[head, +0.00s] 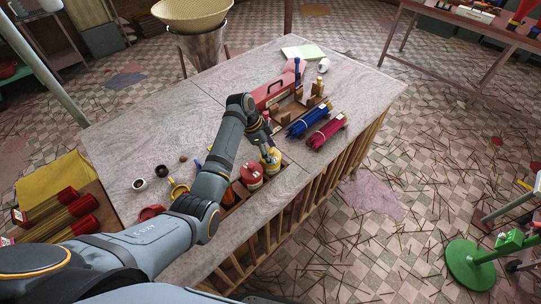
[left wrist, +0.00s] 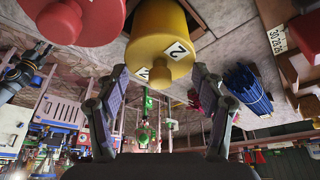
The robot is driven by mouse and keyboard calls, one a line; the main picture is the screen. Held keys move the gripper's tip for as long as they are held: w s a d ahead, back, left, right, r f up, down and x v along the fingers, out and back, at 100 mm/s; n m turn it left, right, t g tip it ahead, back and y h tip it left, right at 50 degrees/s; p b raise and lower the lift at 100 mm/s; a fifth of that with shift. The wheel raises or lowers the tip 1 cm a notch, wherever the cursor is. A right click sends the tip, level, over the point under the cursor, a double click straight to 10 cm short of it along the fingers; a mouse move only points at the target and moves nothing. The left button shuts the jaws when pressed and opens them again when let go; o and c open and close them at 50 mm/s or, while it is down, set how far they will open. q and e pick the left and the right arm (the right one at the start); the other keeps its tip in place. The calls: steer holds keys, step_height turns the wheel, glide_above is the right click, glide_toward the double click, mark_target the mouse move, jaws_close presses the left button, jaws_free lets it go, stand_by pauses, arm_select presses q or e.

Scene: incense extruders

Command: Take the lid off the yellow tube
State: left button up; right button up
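The yellow tube (head: 270,163) stands at the table's front edge in the head view, partly covered by my left gripper (head: 266,150). In the left wrist view the yellow tube (left wrist: 160,35) fills the top middle and carries a white label with a 2. A narrower yellow end piece (left wrist: 160,72) points toward the camera. My left gripper (left wrist: 158,85) is open, with one finger on each side of that end piece. A gap shows on both sides, so I see no firm contact. My right gripper is not in view.
Blue (head: 308,122) and dark red (head: 326,134) incense bundles lie to the right. A red box (head: 273,88) and wooden rack sit behind. Small cups (head: 139,184) stand at left. The table's far left surface is clear.

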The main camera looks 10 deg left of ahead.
arm_select(q)
steer(key=shift+c, duration=1.4)
steer(key=shift+s, duration=0.15)
steer(key=shift+c, duration=0.5)
steer(key=shift+c, duration=0.3)
steer(key=shift+r, duration=0.1)
